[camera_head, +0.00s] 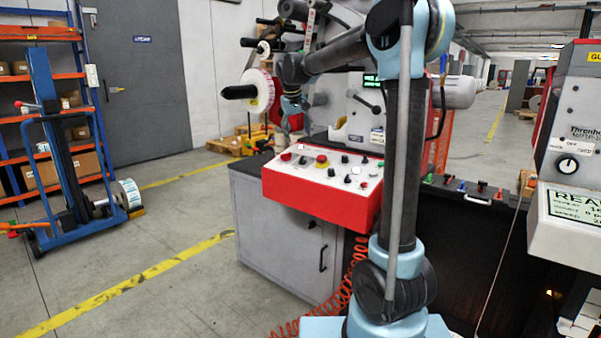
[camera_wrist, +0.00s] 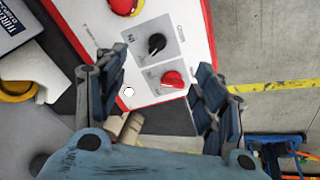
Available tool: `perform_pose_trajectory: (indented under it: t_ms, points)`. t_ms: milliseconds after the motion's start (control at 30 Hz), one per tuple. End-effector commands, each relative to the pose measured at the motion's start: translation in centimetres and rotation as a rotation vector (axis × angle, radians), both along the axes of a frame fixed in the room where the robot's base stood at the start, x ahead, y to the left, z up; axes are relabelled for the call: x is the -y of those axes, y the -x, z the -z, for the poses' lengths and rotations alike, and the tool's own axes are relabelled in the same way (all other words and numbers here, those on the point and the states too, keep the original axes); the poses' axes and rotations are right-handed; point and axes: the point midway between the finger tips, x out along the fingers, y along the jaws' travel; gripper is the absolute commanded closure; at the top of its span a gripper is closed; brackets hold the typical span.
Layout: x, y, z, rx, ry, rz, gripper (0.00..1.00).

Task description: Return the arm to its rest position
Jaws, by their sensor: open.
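My arm (camera_head: 403,130) rises from its base in the middle of the head view and bends at the top toward the left. My gripper (camera_head: 293,105) hangs at the far end, near the rewinder's back left, partly hidden by the arm's own links. In the wrist view my gripper (camera_wrist: 160,95) is open, with its two dark ribbed fingers apart and nothing between them. The red and white control panel (camera_head: 325,175) lies beneath it; its knobs and red buttons also show in the wrist view (camera_wrist: 172,79).
A label roll (camera_head: 262,91) on a black spindle is left of my gripper. A grey cabinet (camera_head: 285,235) carries the control panel. A machine with a display (camera_head: 575,205) stands at the right. A blue lift trolley (camera_head: 75,150) is at the left. The floor between is clear.

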Motion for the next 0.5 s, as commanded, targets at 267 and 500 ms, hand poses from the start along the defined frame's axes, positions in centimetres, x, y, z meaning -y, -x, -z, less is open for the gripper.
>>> perform_pose_trajectory:
  t_ms: [267, 500]
  points:
    - [6.9, 7.6, 1.3, -0.025, -0.027, 0.055, 0.37]
    - [11.6, 14.5, 3.7, -0.043, -0.053, 0.100, 0.37]
